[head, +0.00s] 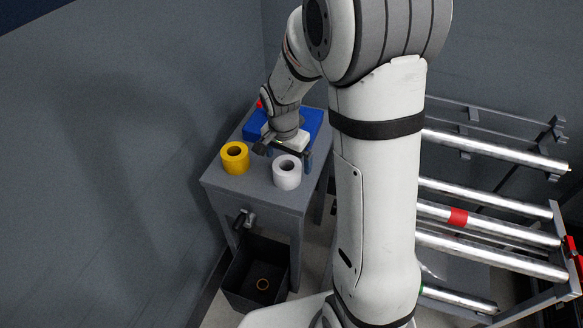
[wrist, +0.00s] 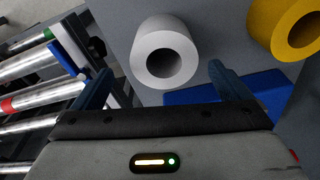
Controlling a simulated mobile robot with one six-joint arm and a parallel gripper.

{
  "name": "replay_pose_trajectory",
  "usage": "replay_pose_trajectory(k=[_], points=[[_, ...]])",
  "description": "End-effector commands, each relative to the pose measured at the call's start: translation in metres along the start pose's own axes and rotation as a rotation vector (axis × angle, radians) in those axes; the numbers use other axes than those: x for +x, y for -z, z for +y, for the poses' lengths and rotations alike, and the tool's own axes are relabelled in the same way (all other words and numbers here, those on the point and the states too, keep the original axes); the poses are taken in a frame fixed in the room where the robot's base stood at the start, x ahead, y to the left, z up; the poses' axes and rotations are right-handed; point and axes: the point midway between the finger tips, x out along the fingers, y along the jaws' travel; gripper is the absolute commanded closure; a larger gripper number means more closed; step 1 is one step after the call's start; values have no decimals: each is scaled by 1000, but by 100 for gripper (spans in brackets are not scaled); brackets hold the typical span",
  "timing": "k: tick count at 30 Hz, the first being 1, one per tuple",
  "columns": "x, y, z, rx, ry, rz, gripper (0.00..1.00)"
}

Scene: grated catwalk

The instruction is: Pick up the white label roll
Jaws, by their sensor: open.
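The white label roll (head: 286,172) stands upright on the small grey table (head: 262,196), near its front right. In the wrist view the white roll (wrist: 152,66) shows its dark hollow core, beyond the fingers and roughly between their lines. My gripper (head: 283,152) is just behind the roll in the head view, above the table. In the wrist view my gripper (wrist: 165,85) has its two blue fingers wide apart with nothing between them. The roll appears apart from the fingers; the exact gap is hard to tell.
A yellow roll (head: 235,158) stands left of the white one. A blue tray or box (head: 256,124) lies behind, partly hidden by my arm. A black bin (head: 256,275) holding a ring stands below. A roller rack (head: 490,235) is at right; walls are behind and left.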

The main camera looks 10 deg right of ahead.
Motion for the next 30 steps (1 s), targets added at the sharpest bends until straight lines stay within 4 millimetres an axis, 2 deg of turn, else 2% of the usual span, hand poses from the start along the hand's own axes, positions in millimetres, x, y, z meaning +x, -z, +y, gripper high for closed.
replay_pose_trajectory(k=[9,12,20,30], points=[[45,-4,-4,-2,-2,-3,3],[54,-4,-4,-3,-1,-2,3],[58,-4,-4,-3,2,0,3],[57,-4,-4,-4,2,0,29]])
